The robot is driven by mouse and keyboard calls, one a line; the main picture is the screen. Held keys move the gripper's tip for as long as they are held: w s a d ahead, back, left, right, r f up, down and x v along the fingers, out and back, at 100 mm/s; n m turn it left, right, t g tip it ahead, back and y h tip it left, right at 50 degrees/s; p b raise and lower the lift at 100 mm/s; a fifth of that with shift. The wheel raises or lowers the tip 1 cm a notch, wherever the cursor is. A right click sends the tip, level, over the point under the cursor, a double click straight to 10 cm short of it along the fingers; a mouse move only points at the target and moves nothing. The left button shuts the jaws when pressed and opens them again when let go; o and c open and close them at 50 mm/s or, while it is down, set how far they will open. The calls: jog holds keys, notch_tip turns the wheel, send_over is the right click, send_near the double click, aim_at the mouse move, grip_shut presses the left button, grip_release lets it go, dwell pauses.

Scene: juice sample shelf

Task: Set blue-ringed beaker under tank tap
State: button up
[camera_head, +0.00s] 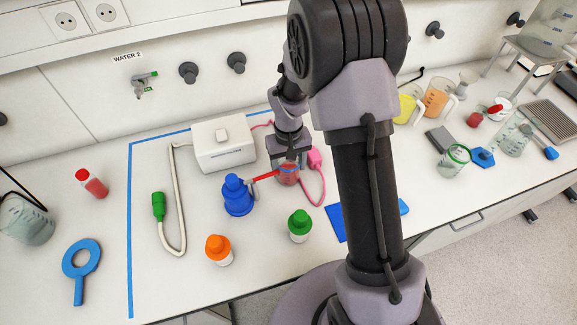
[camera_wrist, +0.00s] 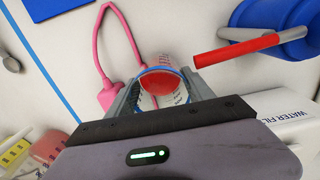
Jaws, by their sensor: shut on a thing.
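The blue-ringed beaker (camera_head: 289,176) is between the fingers of my gripper (camera_head: 288,158), in front of the white box, and holds something red. In the wrist view the beaker (camera_wrist: 161,87) shows its blue rim around a red round area, with my gripper (camera_wrist: 160,98) shut on its two sides. I cannot tell whether its base touches the bench. A clear tank (camera_head: 550,28) stands on a raised grey stand at the far right back. Its tap cannot be made out.
A pink plug and cable (camera_head: 314,158) lie close on the right. Green (camera_head: 299,225) and orange-capped (camera_head: 218,249) bottles stand in front. A green-ringed beaker (camera_head: 455,162) stands at the right.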

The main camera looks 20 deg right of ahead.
jog(key=shift+s, duration=0.1)
jog(key=o, duration=1.6)
